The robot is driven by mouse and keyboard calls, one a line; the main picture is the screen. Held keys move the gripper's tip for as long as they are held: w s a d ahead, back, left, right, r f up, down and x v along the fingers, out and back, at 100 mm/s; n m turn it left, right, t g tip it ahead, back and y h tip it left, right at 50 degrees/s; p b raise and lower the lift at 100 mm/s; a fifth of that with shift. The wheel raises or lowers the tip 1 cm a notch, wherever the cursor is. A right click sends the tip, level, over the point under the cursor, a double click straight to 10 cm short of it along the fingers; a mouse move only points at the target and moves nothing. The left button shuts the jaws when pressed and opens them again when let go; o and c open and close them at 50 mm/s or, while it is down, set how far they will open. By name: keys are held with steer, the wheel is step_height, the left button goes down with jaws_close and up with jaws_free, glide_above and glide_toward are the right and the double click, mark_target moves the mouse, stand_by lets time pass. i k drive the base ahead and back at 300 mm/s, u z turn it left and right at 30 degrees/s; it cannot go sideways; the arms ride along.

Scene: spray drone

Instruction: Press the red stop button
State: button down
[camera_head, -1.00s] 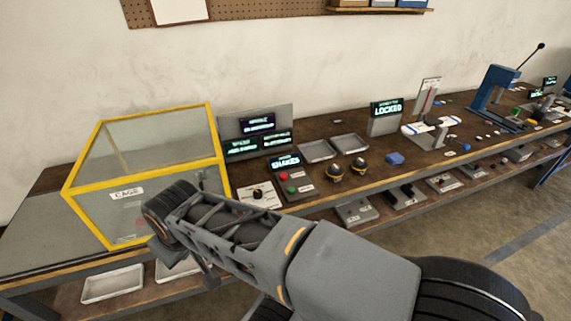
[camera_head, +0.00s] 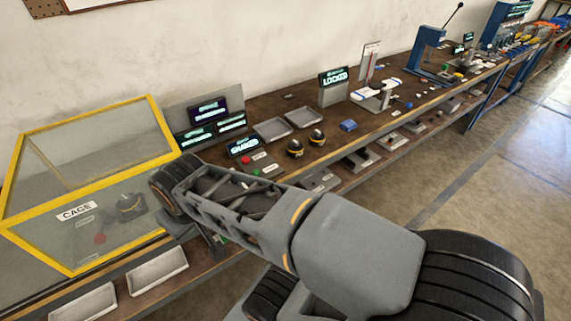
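A red button (camera_head: 246,159) sits on a small dark control box (camera_head: 272,168) on the bench, just right of the cage. A green button (camera_head: 257,171) is below it on the same box. A lit display (camera_head: 243,146) stands behind the buttons. A second red round thing (camera_head: 99,238) shows through the cage's clear wall; I cannot tell whether it is a button. My arm crosses the lower middle of the view and passes in front of the bench edge, left of and below the control box. My gripper's fingers cannot be made out.
A yellow-framed clear cage (camera_head: 165,128) stands at the left. Two black-and-yellow round objects (camera_head: 306,142), two grey trays (camera_head: 271,129), a blue block (camera_head: 348,125) and a "LOCKED" display (camera_head: 334,76) are on the bench. The floor (camera_head: 500,190) at the right is clear.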

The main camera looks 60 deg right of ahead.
mark_target(245, 159)
steer(key=z, duration=1.35)
